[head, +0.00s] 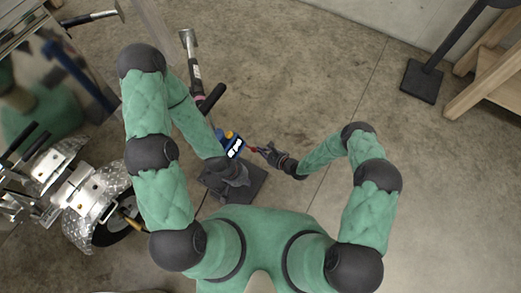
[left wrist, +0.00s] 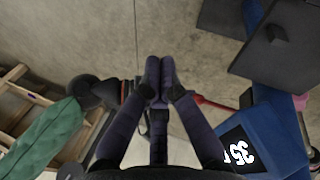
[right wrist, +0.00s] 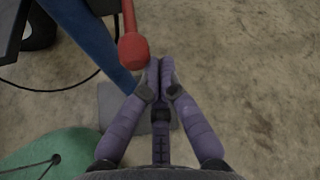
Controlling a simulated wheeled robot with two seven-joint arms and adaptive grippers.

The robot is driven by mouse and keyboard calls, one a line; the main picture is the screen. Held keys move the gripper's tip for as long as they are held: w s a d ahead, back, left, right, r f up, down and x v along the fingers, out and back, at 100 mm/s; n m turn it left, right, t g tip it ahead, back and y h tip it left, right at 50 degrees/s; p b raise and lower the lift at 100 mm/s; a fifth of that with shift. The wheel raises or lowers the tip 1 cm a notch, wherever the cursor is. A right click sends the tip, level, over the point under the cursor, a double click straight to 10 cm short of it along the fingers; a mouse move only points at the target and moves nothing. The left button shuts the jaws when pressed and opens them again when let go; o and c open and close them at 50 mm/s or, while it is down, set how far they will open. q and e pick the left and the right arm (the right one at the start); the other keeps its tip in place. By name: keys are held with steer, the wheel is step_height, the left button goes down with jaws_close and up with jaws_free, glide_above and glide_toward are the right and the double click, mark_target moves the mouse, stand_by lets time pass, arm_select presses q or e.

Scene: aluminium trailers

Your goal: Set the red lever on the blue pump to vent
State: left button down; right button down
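The blue pump (head: 234,148) with a white marked label stands in the middle of the head view. It also shows at the right of the left wrist view (left wrist: 268,135). Its red lever (head: 253,149) points right, toward my right gripper (head: 268,153). In the right wrist view the lever's round red end (right wrist: 133,50) is just left of and above the fingertips (right wrist: 160,72). Whether they touch is unclear. My right gripper is shut with nothing between its fingers. My left gripper (head: 240,177) is below the pump, shut and empty; its fingertips also show in the left wrist view (left wrist: 160,72).
A trailer part with a wheel and metal plates (head: 75,185) is at the left. A wooden stand (head: 485,75) and a dark post foot (head: 422,82) are at the upper right. The floor between is clear.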

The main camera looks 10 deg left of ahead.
step_height(320, 180, up, 9)
steer(key=a+g+h+p, duration=0.1)
steer(key=a+h+p, duration=0.1)
steer(key=h+p, duration=0.2)
steer(key=p, duration=0.3)
steer(key=shift+w+g+p, duration=0.35)
steer(key=shift+w+g, duration=0.05)
steer(key=shift+a+r, duration=0.1)
steer(key=shift+r+p, duration=0.5)
steer(key=shift+r, duration=0.25)
steer(key=v, duration=1.2)
